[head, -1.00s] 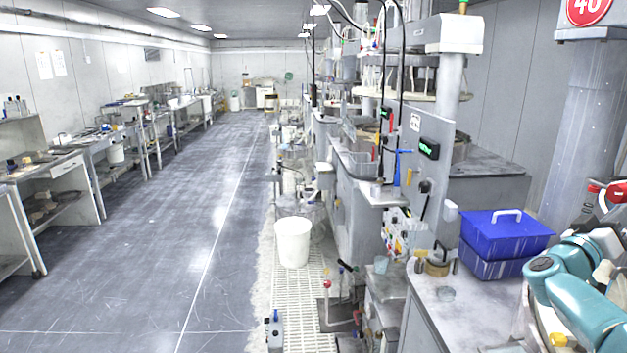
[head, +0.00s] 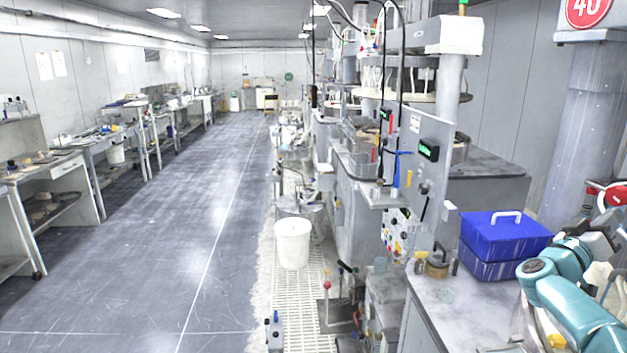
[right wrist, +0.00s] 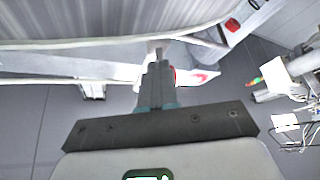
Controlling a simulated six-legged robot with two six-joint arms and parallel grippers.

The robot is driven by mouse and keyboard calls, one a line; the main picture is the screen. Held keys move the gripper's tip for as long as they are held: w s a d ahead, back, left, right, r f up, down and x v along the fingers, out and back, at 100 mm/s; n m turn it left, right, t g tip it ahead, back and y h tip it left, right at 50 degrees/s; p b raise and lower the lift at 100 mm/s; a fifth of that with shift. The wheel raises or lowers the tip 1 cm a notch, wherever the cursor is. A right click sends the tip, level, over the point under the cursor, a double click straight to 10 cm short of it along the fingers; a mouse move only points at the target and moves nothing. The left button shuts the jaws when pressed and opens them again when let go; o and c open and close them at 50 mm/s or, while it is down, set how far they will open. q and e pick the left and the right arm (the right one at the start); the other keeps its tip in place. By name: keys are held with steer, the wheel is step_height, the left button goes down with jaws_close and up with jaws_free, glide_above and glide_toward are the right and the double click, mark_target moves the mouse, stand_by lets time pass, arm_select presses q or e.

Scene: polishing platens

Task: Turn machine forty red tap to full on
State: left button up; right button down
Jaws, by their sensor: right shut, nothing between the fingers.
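A red part (head: 607,195), which looks like the red tap's handle, shows at the right edge of the head view, below the red "40" sign (head: 588,8). My right gripper (head: 600,228) is beside and just below it, partly cut off by the picture edge. In the right wrist view my right gripper (right wrist: 157,52) is shut and empty, its fingers in front of a pale bar. Red shows on that bar (right wrist: 203,77) just right of the fingers. Contact cannot be told. Another red part (right wrist: 232,25) sits farther up right. My left gripper is out of view.
A blue lidded box (head: 505,240) stands on the grey bench (head: 450,305) left of my right arm. A grey column (head: 580,120) rises behind. Hoses and fittings (right wrist: 305,75) show at right in the wrist view. The left aisle floor (head: 170,230) is clear.

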steer(key=shift+w+f, duration=0.1)
steer(key=shift+w, duration=0.6)
steer(key=shift+f, duration=0.1)
steer(key=a+b, duration=0.3)
steer(key=a, duration=0.3)
steer(key=shift+s+f, duration=0.4)
steer(key=shift+b, duration=0.3)
